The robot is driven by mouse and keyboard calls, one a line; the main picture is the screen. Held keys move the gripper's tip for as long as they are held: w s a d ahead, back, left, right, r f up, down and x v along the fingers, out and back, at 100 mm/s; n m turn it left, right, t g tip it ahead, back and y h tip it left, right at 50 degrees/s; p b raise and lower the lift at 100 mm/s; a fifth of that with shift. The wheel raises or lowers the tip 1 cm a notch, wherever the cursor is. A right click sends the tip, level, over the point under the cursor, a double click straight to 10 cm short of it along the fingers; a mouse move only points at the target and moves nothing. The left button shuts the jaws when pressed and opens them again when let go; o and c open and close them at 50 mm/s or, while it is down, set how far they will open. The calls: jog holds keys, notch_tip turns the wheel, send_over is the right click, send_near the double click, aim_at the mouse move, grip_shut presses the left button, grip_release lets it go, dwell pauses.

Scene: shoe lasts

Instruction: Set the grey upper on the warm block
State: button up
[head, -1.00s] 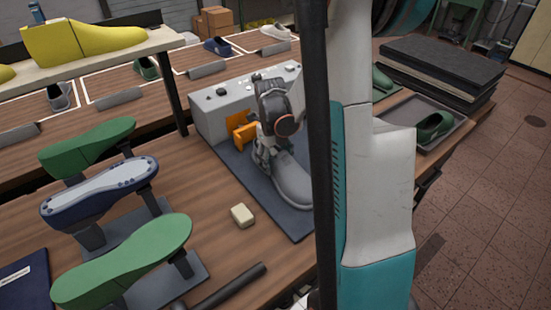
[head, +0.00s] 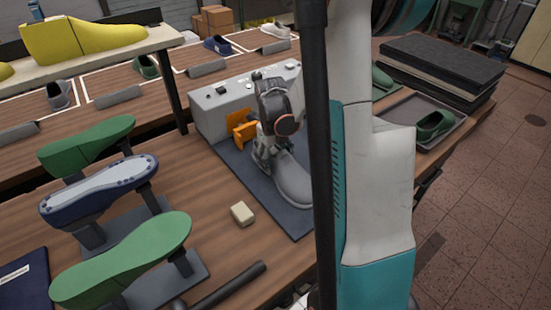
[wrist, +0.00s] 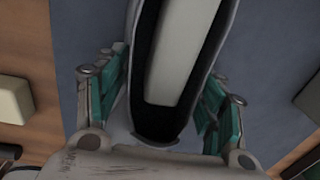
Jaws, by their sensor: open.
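The grey upper (head: 288,182) lies on a dark blue mat, toe toward the front right. My gripper (head: 264,150) is at its heel end, pointing down. In the wrist view the two fingers of my gripper (wrist: 162,92) stand apart, one on each side of the upper (wrist: 178,140), whose dark-lined opening and pale inside show between them. The jaws are open; whether a finger touches the upper I cannot tell. An orange part (head: 243,131), possibly the warm block, stands by the grey control box, just behind my gripper and partly hidden by it.
A cream block (head: 242,214) lies left of the mat (head: 292,226). Green and blue soles on stands (head: 120,260) fill the left. The grey control box (head: 225,108) is behind. A dark bar (head: 230,285) lies at the front. My arm hides the area to the right.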

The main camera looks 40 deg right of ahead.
jog(key=o, duration=1.2)
jog(key=r, duration=1.2)
jog(key=shift+a, duration=0.4)
